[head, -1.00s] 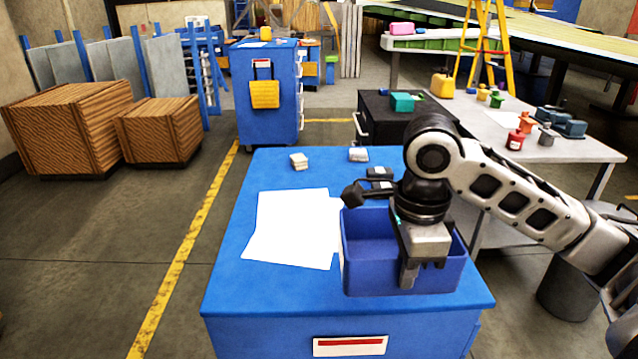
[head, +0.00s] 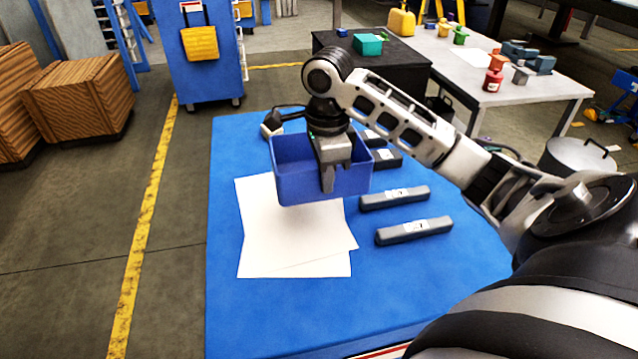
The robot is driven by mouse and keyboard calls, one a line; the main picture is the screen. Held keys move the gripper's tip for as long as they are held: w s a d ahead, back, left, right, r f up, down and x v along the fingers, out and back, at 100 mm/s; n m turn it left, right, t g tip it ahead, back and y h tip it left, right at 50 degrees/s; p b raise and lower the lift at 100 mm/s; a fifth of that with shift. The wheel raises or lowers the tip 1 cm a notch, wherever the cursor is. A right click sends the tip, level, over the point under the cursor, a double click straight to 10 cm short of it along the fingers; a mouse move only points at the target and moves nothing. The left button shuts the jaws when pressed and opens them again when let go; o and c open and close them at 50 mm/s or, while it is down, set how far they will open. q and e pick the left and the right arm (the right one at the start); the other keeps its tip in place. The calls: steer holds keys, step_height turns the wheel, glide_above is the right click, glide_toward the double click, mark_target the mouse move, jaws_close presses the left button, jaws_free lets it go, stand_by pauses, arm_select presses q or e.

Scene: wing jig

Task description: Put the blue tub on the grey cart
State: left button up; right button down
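The blue tub (head: 296,185) is an open box in the middle of the head view. My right gripper (head: 328,178) comes down on its near wall and is shut on it, with a finger showing on the outer face. The tub looks raised above the blue cabinet top (head: 225,300), over white sheets, roughly level. My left gripper is out of view.
White sheets (head: 290,245) and grey bars (head: 413,230) lie on the blue top. A black cabinet (head: 340,45) with a teal box stands behind. Cups and tools stand on the grey table. Crates (head: 80,95) stand at left, with open floor between.

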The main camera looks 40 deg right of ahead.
steer(key=w+f, duration=0.1)
steer(key=w+d+f+b, duration=0.1)
steer(key=f, duration=0.1)
steer(key=w+f, duration=0.1)
steer(key=shift+w+d+f+b, duration=0.1)
steer(key=shift+d+f+b, duration=0.15)
steer(key=shift+f+b, duration=0.15)
steer(key=shift+w+d+f, duration=0.15)
steer(key=shift+w+f, duration=0.15)
steer(key=shift+w, duration=0.05)
step_height(320, 180, down, 3)
steer(key=shift+w+d+f+b, duration=0.15)
steer(key=shift+f+b, duration=0.05)
steer(key=shift+b, duration=0.15)
steer(key=c, duration=1.6)
jaws_free()
steer(key=shift+f, duration=0.1)
